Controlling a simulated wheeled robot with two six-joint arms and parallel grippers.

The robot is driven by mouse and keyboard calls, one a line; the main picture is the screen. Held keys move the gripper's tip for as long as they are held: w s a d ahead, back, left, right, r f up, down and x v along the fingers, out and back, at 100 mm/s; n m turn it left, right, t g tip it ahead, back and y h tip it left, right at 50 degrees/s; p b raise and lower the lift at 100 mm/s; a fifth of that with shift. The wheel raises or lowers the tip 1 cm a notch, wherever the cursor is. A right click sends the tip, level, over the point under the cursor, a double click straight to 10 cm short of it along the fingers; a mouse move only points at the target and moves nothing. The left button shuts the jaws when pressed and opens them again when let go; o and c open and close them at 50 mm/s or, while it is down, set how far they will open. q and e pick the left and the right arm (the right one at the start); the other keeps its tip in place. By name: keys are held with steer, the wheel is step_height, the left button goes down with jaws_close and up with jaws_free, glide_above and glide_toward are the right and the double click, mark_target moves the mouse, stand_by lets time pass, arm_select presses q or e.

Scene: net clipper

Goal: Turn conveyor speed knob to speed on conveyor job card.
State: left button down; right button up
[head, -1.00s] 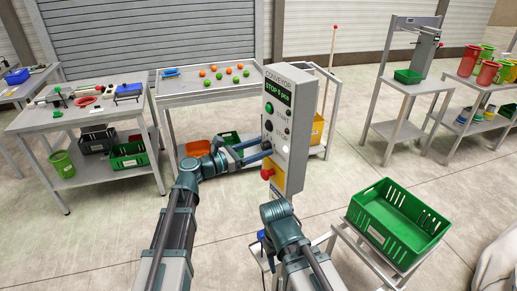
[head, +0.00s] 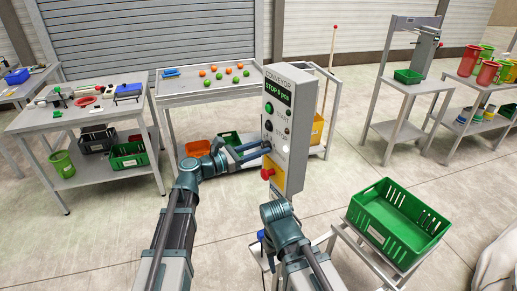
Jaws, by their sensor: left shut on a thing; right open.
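The grey conveyor control box (head: 295,135) stands upright in the middle, with a lit display (head: 277,90) reading STOP, a green button (head: 269,107), a dark round control (head: 268,125) and a red emergency button on yellow (head: 268,173). My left gripper (head: 264,150) reaches in from the left and is shut at the box's front face, above the emergency button. The conveyor speed knob appears to be between its fingers, which hide it. My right gripper (head: 262,238) is low beneath the box, open and mostly hidden by its own arm. I cannot make out a job card.
A table with orange and green balls (head: 222,76) stands behind the box. A tool bench (head: 40,122) is at left. A green crate (head: 395,225) sits on a stand at right, near my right arm. Floor between the benches is clear.

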arm_select(q)
steer(key=m, duration=0.3)
steer(key=shift+m, duration=2.1)
steer(key=shift+s, duration=0.1)
steer(key=shift+c, duration=2.4)
jaws_free()
steer(key=v, duration=1.3)
steer(key=shift+s+a, duration=0.2)
steer(key=shift+a, duration=0.1)
steer(key=shift+f, duration=0.1)
